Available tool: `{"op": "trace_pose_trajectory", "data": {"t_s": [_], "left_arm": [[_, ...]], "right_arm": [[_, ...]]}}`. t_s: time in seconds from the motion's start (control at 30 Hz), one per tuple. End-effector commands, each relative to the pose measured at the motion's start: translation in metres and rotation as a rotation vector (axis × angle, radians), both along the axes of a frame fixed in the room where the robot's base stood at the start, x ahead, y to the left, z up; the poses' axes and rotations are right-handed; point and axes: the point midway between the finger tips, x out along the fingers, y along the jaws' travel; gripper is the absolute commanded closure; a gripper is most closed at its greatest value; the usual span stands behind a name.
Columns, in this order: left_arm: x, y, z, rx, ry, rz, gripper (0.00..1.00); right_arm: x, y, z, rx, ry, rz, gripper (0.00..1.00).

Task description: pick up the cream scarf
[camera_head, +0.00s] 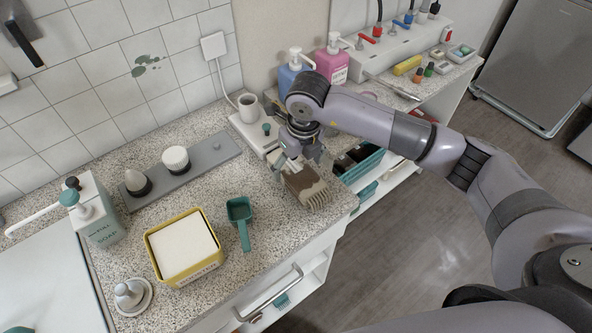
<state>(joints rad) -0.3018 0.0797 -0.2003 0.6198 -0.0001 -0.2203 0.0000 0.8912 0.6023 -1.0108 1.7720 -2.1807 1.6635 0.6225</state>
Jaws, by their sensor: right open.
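The cream scarf (310,192), a small folded bundle with a brownish upper part and a pale fringed end, lies on the speckled counter near its front right corner. My right gripper (297,163) points down at the scarf's back end with its fingers apart. The fingers overlap the scarf's back edge in the picture; I cannot tell whether they touch it. The gripper hides part of that edge. My left gripper is not in view.
A teal scoop (240,212) and a yellow tin of white powder (184,249) stand left of the scarf. A teal basket (366,165) with dark contents sits to the right. A white cup (249,106) and pump bottles (331,62) are behind. A drawer handle (270,297) projects below the counter.

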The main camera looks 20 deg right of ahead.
Motion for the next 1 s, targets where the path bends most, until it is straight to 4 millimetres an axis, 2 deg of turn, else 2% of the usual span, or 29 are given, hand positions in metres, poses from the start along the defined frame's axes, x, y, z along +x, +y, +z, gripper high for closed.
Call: {"op": "trace_pose_trajectory", "data": {"t_s": [0.03,0.2,0.5,1.0], "left_arm": [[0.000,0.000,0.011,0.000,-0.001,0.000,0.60],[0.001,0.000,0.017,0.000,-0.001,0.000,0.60],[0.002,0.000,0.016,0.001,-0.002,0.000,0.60],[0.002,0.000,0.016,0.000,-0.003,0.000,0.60]], "right_arm": [[-0.002,-0.001,-0.005,-0.001,0.008,-0.002,0.20],[0.001,0.000,-0.029,0.000,0.004,-0.001,0.20],[0.003,0.000,-0.035,0.001,0.000,0.000,0.20],[0.003,0.000,-0.035,0.001,0.001,0.000,0.53]]}}
